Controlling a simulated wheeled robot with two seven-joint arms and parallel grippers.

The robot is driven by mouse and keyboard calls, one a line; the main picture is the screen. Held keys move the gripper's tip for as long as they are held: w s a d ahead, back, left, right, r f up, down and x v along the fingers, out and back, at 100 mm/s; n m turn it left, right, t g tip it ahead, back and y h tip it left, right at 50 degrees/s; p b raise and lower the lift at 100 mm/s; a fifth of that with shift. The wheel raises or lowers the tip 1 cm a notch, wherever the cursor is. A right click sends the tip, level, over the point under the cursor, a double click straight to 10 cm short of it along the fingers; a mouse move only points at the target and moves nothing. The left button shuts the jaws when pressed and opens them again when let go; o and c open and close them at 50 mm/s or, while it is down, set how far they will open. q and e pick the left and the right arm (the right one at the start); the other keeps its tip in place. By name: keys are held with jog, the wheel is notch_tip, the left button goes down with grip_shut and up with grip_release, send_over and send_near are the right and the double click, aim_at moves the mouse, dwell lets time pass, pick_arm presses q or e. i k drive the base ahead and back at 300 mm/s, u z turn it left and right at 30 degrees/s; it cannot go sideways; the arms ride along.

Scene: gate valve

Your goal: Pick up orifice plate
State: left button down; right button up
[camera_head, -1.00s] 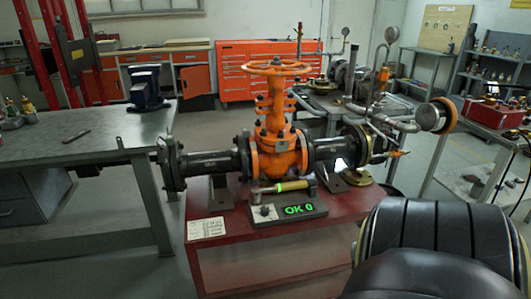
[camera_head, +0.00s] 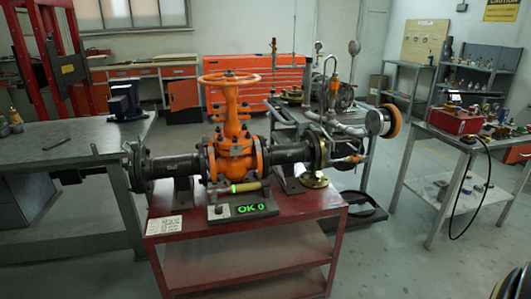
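A flat, round brass-coloured piece (camera_head: 314,181) lies on the right end of the red cart's top, under the right pipe flange. It may be the orifice plate, but it is too small for me to be sure. The orange gate valve (camera_head: 234,158) with its handwheel (camera_head: 229,79) stands upright in the dark pipe run on the cart (camera_head: 180,222). Neither of my grippers shows; only a dark, curved piece is at the bottom right edge.
Grey tables stand left (camera_head: 60,140) and right (camera_head: 470,143). A cable hangs off the right table. Floor between cart and right table is largely open.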

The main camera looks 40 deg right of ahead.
aim_at(205, 138)
jog(key=z, duration=0.75)
jog(key=i, duration=0.5)
jog(key=z, duration=1.75)
jog(key=k, duration=0.75)
jog(key=u, duration=1.2)
jog(key=i, duration=0.35)
